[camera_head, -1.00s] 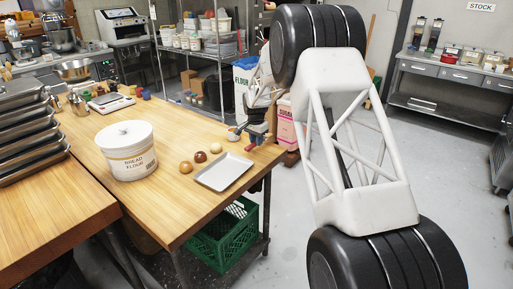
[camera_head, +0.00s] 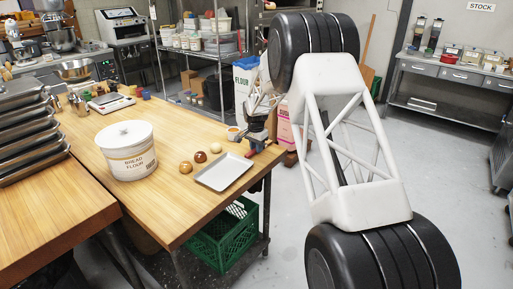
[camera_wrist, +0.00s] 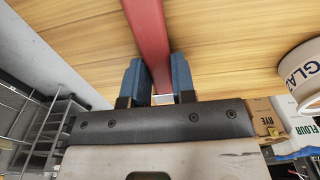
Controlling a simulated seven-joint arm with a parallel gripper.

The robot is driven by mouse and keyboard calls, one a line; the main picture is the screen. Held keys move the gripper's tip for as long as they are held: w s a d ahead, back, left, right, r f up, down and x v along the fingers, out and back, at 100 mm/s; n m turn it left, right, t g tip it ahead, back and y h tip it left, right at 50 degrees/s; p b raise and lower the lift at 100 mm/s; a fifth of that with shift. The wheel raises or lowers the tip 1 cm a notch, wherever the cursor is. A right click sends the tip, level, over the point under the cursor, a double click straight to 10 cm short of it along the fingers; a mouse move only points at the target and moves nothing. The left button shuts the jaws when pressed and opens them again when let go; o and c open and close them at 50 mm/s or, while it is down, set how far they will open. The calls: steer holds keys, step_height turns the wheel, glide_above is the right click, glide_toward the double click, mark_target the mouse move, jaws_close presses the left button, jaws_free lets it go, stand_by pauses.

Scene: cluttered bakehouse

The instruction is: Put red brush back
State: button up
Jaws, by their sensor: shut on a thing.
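My gripper (camera_wrist: 160,80) has blue fingers closed on the sides of a red bar, the red brush (camera_wrist: 147,30), in the wrist view. The brush runs away from the fingers over the wooden table top (camera_wrist: 85,40); its bristles are not visible. In the head view my gripper (camera_head: 257,142) is small, at the far right corner of the table, and a bit of the red brush (camera_head: 250,154) shows below it. Whether the brush touches the table is unclear. A tub labelled GLAZE (camera_wrist: 304,78) stands to the right in the wrist view.
A metal tray (camera_head: 222,172), several round buns (camera_head: 201,157) and a small tub (camera_head: 233,133) lie left of my gripper. A bread flour bucket (camera_head: 127,152) stands further left. Flour bags (camera_wrist: 297,118) are beyond the table edge.

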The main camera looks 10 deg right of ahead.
steer(key=o, duration=0.8)
steer(key=shift+f, duration=0.1)
steer(key=r, duration=1.2)
steer(key=shift+s+a+r, duration=0.15)
steer(key=shift+s+a, duration=0.05)
